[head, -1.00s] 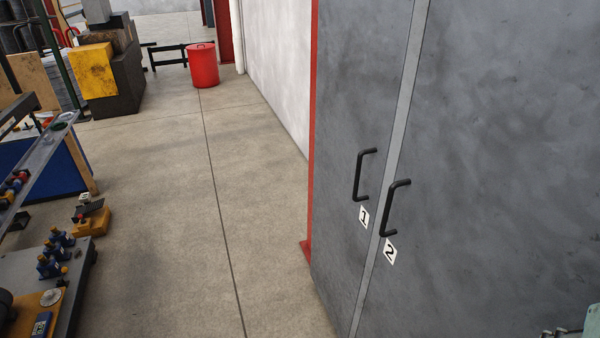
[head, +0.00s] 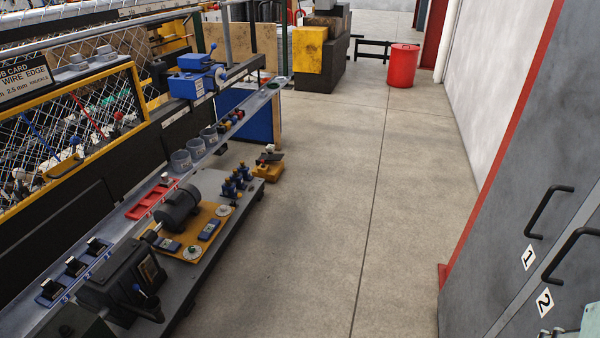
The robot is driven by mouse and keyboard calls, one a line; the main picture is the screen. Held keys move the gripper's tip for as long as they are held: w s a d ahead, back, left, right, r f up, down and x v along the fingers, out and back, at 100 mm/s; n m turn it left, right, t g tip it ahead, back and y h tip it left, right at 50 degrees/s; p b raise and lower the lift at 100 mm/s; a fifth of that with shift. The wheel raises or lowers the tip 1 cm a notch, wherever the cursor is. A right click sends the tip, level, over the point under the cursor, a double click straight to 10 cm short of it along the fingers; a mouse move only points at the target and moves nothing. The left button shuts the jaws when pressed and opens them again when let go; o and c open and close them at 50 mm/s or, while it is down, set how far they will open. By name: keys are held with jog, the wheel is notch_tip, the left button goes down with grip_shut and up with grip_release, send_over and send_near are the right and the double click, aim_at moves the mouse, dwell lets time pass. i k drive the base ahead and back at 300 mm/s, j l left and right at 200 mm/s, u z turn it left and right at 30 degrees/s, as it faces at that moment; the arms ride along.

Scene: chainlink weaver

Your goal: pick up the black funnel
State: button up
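I cannot make out a black funnel anywhere in the head view. Several dark items stand on the low bench (head: 207,262) at the left, among them a dark grey cylindrical motor (head: 178,207) and a black boxy machine (head: 122,278), but none clearly has a funnel shape. My gripper is not in view.
A grey cabinet (head: 500,240) with doors marked 1 and 2 stands at the right. A mesh-fronted machine (head: 85,120) lines the left. A blue device (head: 195,80), a red bin (head: 403,66) and a yellow-black block (head: 318,60) stand farther back. The middle floor is clear.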

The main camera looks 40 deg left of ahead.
aim_at(152, 304)
jog(key=l+u, duration=0.1)
jog(key=u, duration=2.45)
jog(key=i+j+u, duration=0.1)
jog(key=i+j, duration=0.15)
jog(key=j+z, duration=0.5)
jog(key=j, duration=0.85)
jog(key=i, duration=0.6)
